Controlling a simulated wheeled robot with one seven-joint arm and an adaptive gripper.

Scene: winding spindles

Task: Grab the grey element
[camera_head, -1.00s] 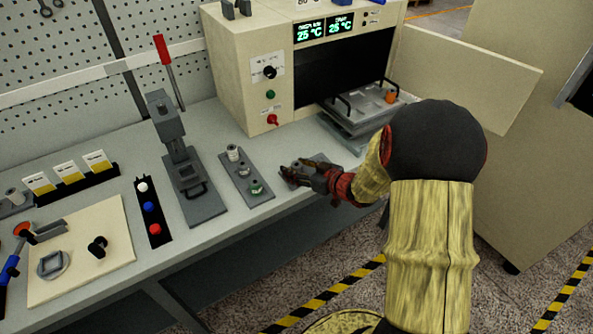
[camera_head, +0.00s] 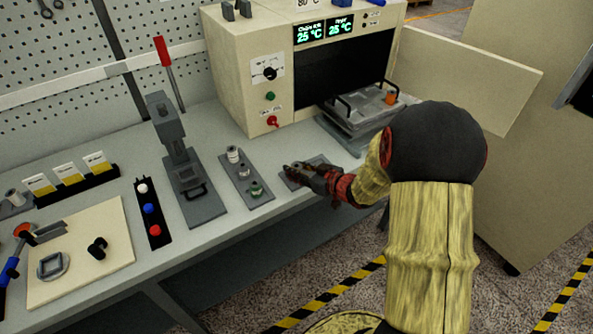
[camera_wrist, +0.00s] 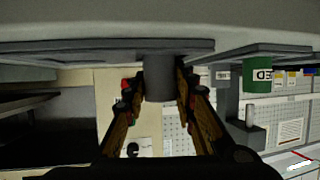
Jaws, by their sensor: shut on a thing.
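The grey element (camera_wrist: 158,80) is a short grey cylinder, seen in the wrist view standing on a flat grey plate. The wrist view is upside down, with the table at the top. My gripper (camera_wrist: 160,92) has one finger on each side of the cylinder and is shut on it. In the head view my gripper (camera_head: 291,170) is low over the small grey plate (camera_head: 310,164) near the table's front edge. The fingers mostly hide the cylinder there.
Left of my gripper, another grey plate (camera_head: 233,178) bears several small parts, including a green one (camera_head: 256,188). A lever press (camera_head: 181,165) stands farther left. The open oven (camera_head: 285,70) is behind, with a metal tray (camera_head: 358,115) to the right.

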